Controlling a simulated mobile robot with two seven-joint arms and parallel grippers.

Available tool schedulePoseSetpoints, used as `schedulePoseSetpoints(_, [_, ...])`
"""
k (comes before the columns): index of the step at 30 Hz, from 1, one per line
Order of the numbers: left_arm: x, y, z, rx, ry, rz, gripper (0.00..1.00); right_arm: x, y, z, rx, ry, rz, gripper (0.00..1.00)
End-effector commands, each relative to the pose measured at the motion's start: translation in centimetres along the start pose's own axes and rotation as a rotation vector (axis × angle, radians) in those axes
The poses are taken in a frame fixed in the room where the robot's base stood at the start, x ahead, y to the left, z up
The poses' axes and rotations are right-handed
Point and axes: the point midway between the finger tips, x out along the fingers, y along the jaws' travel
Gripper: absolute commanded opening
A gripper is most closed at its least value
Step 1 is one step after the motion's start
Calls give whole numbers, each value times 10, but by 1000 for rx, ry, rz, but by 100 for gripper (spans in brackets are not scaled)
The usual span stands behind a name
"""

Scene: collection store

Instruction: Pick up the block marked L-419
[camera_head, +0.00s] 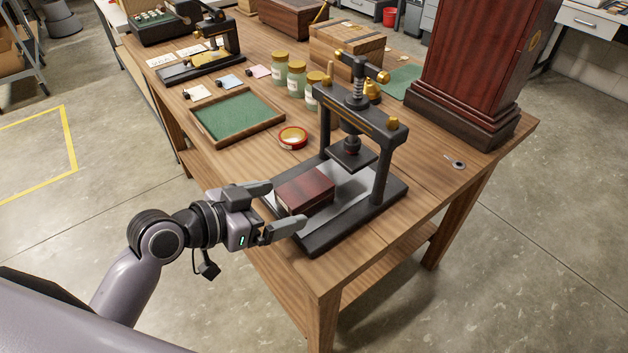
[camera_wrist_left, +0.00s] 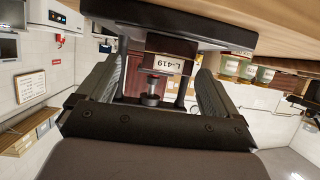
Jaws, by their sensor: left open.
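The block marked L-419 (camera_head: 305,190) is dark red-brown and lies on the pale bed of a black screw press (camera_head: 390,165), at its near-left end. In the left wrist view its white label, reading L-419, faces me on the block (camera_wrist_left: 168,62). My left gripper (camera_head: 286,206) is open at the block's near-left end, its fingers apart to either side. In the left wrist view the block shows between the two fingers (camera_wrist_left: 162,80), with a gap on each side. Whether the fingertips overlap the block's sides is hard to tell. My right gripper is not in view.
The press's uprights and screw plate stand just beyond the block. A green-lined tray (camera_head: 238,117), a red-rimmed round tin (camera_head: 292,137) and several jars (camera_head: 296,78) stand farther back. A tall dark red case (camera_head: 480,70) stands at the right. The table's front edge lies under my left gripper.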

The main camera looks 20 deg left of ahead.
Motion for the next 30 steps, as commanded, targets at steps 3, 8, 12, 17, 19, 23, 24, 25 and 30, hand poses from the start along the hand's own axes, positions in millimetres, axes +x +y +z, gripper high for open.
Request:
schedulePoseSetpoints(3, [-2, 2, -9, 21, 10, 21, 94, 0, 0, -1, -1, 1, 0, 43])
schedulePoseSetpoints(8, [8, 2, -12, 21, 13, 27, 94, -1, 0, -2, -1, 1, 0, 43])
schedulePoseSetpoints(12, [19, 2, -13, 21, 14, 27, 94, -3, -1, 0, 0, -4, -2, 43])
schedulePoseSetpoints(17, [36, -2, -14, 20, 14, 26, 94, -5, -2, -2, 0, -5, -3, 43])
schedulePoseSetpoints(19, [44, -4, -15, 20, 14, 26, 94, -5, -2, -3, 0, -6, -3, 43])
schedulePoseSetpoints(23, [60, -4, -14, 20, 13, 26, 94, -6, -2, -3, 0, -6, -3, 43])
schedulePoseSetpoints(24, [63, -4, -14, 19, 13, 26, 94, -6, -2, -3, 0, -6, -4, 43])
schedulePoseSetpoints(25, [66, -4, -13, 20, 12, 27, 94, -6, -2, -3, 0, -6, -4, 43])
schedulePoseSetpoints(30, [70, -4, -13, 23, 11, 26, 94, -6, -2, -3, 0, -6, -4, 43])
